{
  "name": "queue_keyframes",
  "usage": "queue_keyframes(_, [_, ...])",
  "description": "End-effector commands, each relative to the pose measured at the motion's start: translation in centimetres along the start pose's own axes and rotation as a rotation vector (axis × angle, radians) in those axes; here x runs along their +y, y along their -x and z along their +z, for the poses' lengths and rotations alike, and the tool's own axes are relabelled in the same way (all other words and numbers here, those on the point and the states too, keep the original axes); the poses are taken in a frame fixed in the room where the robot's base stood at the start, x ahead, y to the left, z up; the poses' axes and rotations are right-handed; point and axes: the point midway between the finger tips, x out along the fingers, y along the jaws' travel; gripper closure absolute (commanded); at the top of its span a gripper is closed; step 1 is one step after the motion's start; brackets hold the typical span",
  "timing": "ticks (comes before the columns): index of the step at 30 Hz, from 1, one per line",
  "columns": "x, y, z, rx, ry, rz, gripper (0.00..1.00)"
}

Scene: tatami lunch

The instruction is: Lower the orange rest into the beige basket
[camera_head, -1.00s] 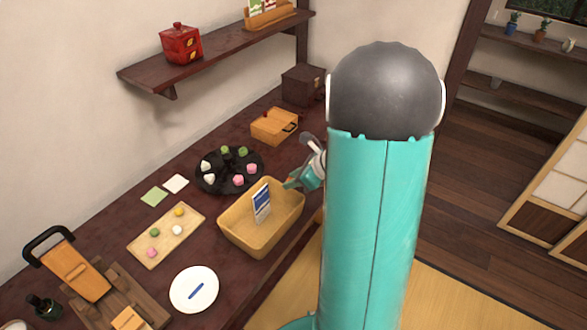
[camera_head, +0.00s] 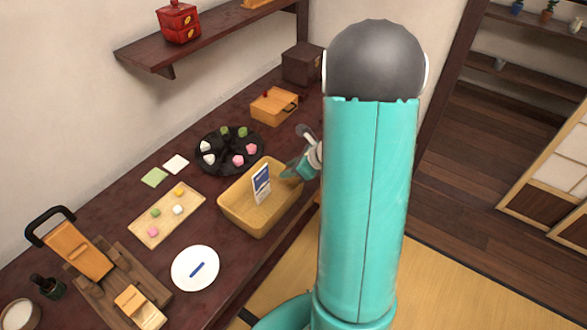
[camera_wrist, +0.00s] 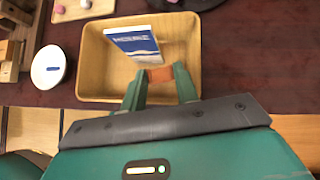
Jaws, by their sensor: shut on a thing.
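The beige basket (camera_head: 243,222) stands at the table's front edge, and it also shows in the wrist view (camera_wrist: 95,62). A blue and white packet (camera_head: 261,184) stands tilted inside it; it shows in the wrist view too (camera_wrist: 133,42). My gripper (camera_wrist: 160,76) is at the basket's near side, its fingertips over the basket opening. It is shut on the orange rest (camera_wrist: 160,75), a small orange piece between the fingertips. In the head view my gripper (camera_head: 292,172) is at the basket's right rim, and the rest is hidden. I cannot tell whether the rest touches the basket floor.
A white plate (camera_head: 195,268) with a blue item lies left of the basket. A wooden tray (camera_head: 167,215) with several sweets and a black round tray (camera_head: 230,150) are behind. An orange box (camera_head: 274,106) stands farther back.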

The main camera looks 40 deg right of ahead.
Motion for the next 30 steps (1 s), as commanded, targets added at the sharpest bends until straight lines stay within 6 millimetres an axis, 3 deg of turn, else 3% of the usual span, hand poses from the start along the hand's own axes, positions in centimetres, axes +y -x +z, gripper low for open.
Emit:
queue_keyframes(17, [0.0,-0.3,0.2,0.0,-0.001,0.0,0.91])
queue_keyframes(30, [0.0,-1.6,-1.1,-0.001,-0.002,0.001,0.91])
